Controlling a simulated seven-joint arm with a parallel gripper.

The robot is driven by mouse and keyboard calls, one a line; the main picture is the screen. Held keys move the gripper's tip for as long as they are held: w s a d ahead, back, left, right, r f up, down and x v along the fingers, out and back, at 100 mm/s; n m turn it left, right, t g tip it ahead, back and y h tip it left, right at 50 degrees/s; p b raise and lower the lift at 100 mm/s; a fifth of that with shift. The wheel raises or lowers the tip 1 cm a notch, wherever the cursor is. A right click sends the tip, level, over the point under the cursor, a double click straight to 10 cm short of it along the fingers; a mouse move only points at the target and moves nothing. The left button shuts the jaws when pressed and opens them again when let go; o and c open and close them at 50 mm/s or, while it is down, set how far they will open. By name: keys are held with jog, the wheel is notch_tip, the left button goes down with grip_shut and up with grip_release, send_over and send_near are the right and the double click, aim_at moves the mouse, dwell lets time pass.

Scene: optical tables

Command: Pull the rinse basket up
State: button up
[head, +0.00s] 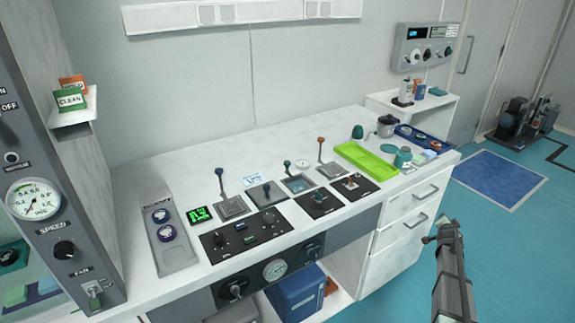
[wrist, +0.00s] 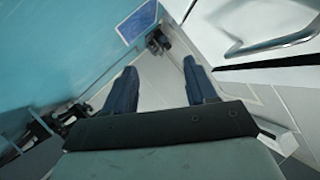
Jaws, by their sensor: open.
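No part in view is clearly marked as the rinse basket. On the white counter, a small square basin (head: 298,184) with a teal-blue inside has a teal-knobbed lever (head: 287,166) standing upright at its back; I cannot tell whether this is the basket. A similar dark square unit (head: 265,194) sits to its left. My gripper shows in the wrist view (wrist: 160,86), with two dark fingers spread wide and nothing between them. In the head view my arm is at the lower right, in front of the drawers and away from the basin.
A blue-knobbed lever (head: 219,180) and an orange-knobbed lever (head: 321,150) stand on either side. A lime green tray (head: 366,161) and a teal cup (head: 403,157) lie to the right. Black control panels (head: 245,234) line the front edge. Drawer handles (head: 426,193) stick out near my arm.

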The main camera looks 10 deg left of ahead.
jog(key=w+d+r+t, duration=0.1)
jog(key=w+r+t, duration=0.1)
jog(key=w+r, duration=0.5)
jog(key=w+d+r+t, duration=0.2)
jog(key=r, duration=0.9)
jog(key=w+a+r+t+y, duration=0.2)
jog(key=w+a+r+y, duration=0.15)
jog(key=a+r, duration=0.75)
jog(key=a+r+n+y, duration=0.1)
jog(key=a+r, duration=0.2)
jog(key=a, duration=1.1)
jog(key=a+r+n+y, duration=0.1)
jog(key=a+r+n, duration=0.1)
jog(key=a, duration=1.2)
jog(key=n+g+h, duration=0.1)
jog(key=n+g, duration=0.7)
jog(key=g, duration=1.1)
send_near(287, 162)
notch_tip(287, 162, down, 11)
jog(key=shift+s+a+r, duration=0.15)
jog(key=shift+s, duration=0.05)
